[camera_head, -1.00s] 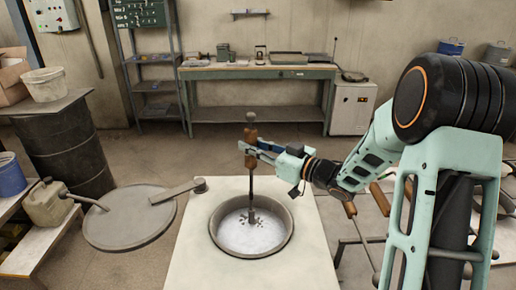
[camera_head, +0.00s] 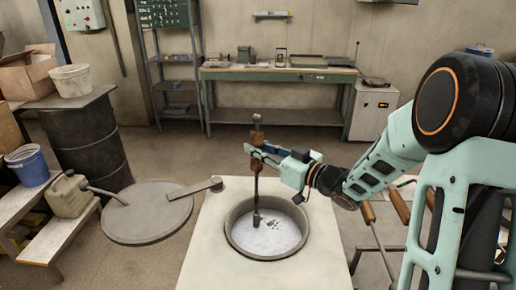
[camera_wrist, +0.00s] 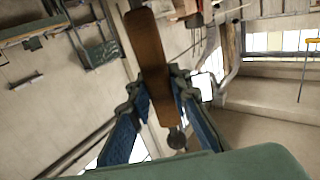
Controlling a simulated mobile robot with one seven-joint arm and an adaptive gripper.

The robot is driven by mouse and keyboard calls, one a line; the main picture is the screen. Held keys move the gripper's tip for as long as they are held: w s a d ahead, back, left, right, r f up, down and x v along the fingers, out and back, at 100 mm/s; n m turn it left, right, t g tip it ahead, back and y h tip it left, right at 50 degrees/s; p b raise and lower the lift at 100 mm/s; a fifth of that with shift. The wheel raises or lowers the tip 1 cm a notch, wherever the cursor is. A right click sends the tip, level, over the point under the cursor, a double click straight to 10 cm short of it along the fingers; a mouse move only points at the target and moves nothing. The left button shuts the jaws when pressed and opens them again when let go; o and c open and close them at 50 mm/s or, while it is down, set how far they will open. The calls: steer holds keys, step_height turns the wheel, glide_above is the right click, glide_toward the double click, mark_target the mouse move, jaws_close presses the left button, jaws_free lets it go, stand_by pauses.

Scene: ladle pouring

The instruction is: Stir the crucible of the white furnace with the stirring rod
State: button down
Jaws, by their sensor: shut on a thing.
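The white furnace (camera_head: 205,262) stands low in the centre of the head view, its round crucible (camera_head: 231,238) open at the top. Pale, silvery contents with dark specks fill the crucible. My gripper (camera_head: 259,152) is shut on the wooden handle of the stirring rod (camera_head: 257,183), above the crucible. The rod is close to upright, its dark lower end in the crucible, left of its middle; how deep the tip reaches is hidden. In the wrist view the brown handle (camera_wrist: 150,50) lies between the blue finger pads.
The round lid (camera_head: 140,228) is swung out left of the furnace on its arm. A black drum (camera_head: 88,145), a jerrycan (camera_head: 68,195) and a blue bucket (camera_head: 28,167) stand at left. Wooden-handled tools (camera_head: 366,212) are at right. A workbench (camera_head: 275,75) stands at the back.

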steer(key=shift+r, duration=0.2)
steer(key=shift+r+p, duration=4.1)
steer(key=shift+r, duration=1.3)
steer(key=shift+r+p, duration=0.75)
steer(key=shift+r, duration=1.8)
